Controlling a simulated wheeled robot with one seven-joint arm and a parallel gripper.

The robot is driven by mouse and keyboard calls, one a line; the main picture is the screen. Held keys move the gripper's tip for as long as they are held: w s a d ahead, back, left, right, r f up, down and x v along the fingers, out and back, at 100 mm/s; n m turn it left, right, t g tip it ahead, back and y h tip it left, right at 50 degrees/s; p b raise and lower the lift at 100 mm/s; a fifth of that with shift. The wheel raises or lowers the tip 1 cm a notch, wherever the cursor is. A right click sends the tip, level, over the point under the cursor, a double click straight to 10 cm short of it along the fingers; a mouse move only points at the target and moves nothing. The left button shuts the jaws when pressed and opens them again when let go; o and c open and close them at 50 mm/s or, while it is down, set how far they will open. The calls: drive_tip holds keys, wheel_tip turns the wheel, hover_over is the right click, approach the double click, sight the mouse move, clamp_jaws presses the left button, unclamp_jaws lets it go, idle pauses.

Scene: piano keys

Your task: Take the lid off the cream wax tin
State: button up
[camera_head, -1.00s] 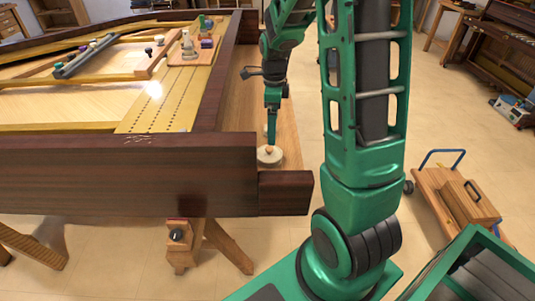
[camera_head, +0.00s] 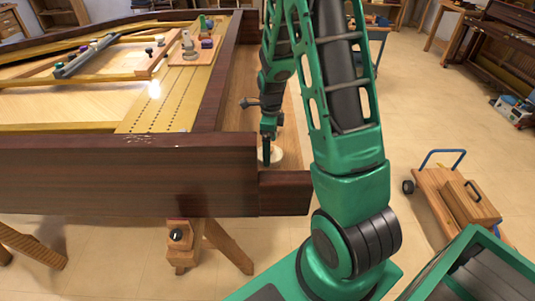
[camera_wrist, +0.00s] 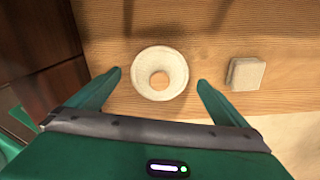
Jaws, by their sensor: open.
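The cream wax tin (camera_wrist: 176,58) is round, with a paler rim and a small tan knob (camera_wrist: 160,80) at its middle. It sits on a wooden ledge (camera_wrist: 205,50). My gripper (camera_wrist: 159,79) is open, with one green finger on each side of the tin and gaps between. In the head view the tin (camera_head: 277,155) is partly hidden behind my gripper (camera_head: 267,158), which reaches down at it. I cannot tell how high the fingertips are above the ledge. The lid seam does not show.
A small cream block (camera_wrist: 245,74) lies on the ledge to the right of the tin. A dark wooden case wall (camera_wrist: 35,60) stands at the left in the wrist view. A wooden trolley (camera_head: 450,200) stands on the floor at right.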

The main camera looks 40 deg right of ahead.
drive_tip(key=shift+f, duration=0.55)
drive_tip(key=c, duration=1.1)
drive_tip(key=shift+c, duration=0.2)
